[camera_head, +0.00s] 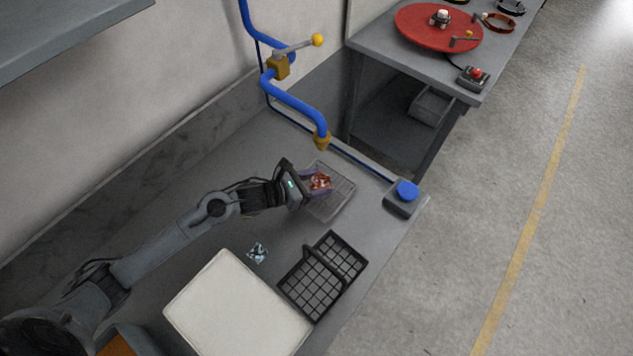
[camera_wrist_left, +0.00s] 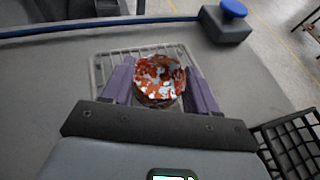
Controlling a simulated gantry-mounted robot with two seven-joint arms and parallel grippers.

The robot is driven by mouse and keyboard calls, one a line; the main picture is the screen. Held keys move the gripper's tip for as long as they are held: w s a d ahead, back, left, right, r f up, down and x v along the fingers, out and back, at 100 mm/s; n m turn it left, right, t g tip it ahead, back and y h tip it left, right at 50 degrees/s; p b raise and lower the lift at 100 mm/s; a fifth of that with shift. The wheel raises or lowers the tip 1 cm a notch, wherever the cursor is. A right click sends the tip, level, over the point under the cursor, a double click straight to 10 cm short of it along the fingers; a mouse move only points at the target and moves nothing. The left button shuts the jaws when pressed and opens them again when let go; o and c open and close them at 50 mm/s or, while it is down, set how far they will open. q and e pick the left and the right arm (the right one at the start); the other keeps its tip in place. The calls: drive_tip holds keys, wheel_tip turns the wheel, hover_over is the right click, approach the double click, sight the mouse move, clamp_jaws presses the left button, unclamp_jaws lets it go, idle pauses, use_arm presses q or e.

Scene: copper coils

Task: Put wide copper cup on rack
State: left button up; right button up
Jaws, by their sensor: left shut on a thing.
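The copper cup (camera_wrist_left: 159,78) is red-brown with pale patches. My left gripper (camera_wrist_left: 160,90) is shut on it, with one purple finger on each side. In the head view the cup (camera_head: 320,182) shows between the fingers of the left gripper (camera_head: 317,183). The wire rack (camera_head: 341,204) lies on the grey bench under and around the cup; it also shows in the left wrist view (camera_wrist_left: 102,62). I cannot tell whether the cup touches the rack. My right gripper is in neither view.
A black divided basket (camera_head: 318,285) and a white tray or board (camera_head: 225,300) stand nearer on the bench. A small patterned piece (camera_head: 257,252) lies beside them. A blue pipe with a brass spout (camera_head: 322,141) hangs behind the rack. A blue-button box (camera_head: 405,194) is at the right edge.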

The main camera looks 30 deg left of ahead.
use_arm(q)
drive_tip(key=shift+f, duration=0.15)
drive_tip(key=o, duration=1.1)
drive_tip(key=shift+c, duration=0.2)
drive_tip(key=shift+r, duration=0.2)
drive_tip(key=shift+s, duration=0.15)
drive_tip(key=v, duration=1.1)
drive_tip(key=shift+s+a+r+p, duration=0.2)
drive_tip(key=shift+a+p, duration=0.05)
drive_tip(key=shift+p, duration=0.2)
